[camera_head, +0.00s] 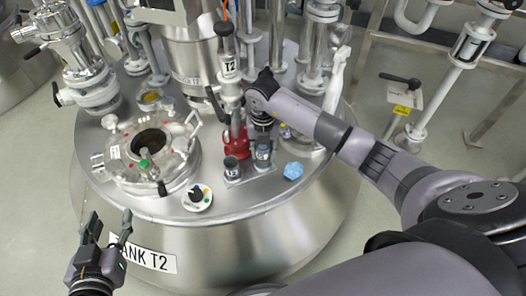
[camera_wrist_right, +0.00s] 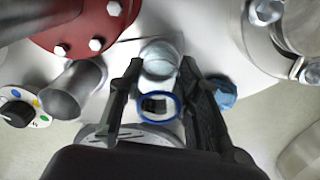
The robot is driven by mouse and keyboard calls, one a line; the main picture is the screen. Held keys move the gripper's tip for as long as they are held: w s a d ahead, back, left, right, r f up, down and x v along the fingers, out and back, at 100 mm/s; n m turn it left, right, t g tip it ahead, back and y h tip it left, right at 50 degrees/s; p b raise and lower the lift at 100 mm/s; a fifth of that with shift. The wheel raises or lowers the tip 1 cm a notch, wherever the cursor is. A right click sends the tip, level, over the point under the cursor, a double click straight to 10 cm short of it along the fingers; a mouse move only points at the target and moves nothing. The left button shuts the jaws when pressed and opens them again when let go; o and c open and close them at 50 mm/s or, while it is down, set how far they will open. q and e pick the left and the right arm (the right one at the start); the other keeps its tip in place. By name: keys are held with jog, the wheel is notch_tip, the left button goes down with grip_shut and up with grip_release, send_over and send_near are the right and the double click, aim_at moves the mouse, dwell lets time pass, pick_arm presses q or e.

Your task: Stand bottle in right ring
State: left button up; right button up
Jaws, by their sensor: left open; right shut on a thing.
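My right gripper (camera_head: 262,122) reaches down over the tank top from the right. In the right wrist view its two fingers (camera_wrist_right: 163,105) are shut on the bottle (camera_wrist_right: 160,62), a clear glass one with a blue band round it. In the head view the gripper hides most of the bottle. Below the gripper is the right ring holder (camera_head: 263,165); I cannot tell how far the bottle is inside it. The left ring holder (camera_head: 232,170), a grey metal cup, stands beside it and looks empty. My left gripper (camera_head: 107,225) is open and empty before the tank's front left edge.
A red flanged valve (camera_head: 237,135) stands close behind the holders. A blue crumpled thing (camera_head: 293,171) lies to their right. A knob panel (camera_head: 197,197) and an open round hatch (camera_head: 150,145) are to the left. Vertical pipes crowd the back.

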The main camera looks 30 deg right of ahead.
pick_arm(q)
jog(key=shift+r, duration=0.15)
pick_arm(e)
jog(key=shift+f, duration=0.1)
jog(key=o, duration=1)
jog(key=shift+c, duration=0.2)
pick_arm(q)
jog(key=shift+w+r, duration=0.15)
jog(key=s+a+f+g+y+p, duration=0.1)
jog(key=s+a+f+g, duration=0.1)
jog(key=s+f+g, duration=0.2)
jog(key=s+a+f+g+y+p, duration=0.1)
jog(key=s+f+g, duration=0.3)
jog(key=s, duration=0.5)
notch_tip(320, 180, down, 2)
jog(key=shift+s+a+n+g+p, duration=0.2)
jog(key=shift+a+n+g+p, duration=0.15)
jog(key=shift+a+p, duration=0.45)
pick_arm(e)
notch_tip(320, 180, up, 12)
pick_arm(q)
jog(key=shift+a, duration=0.1)
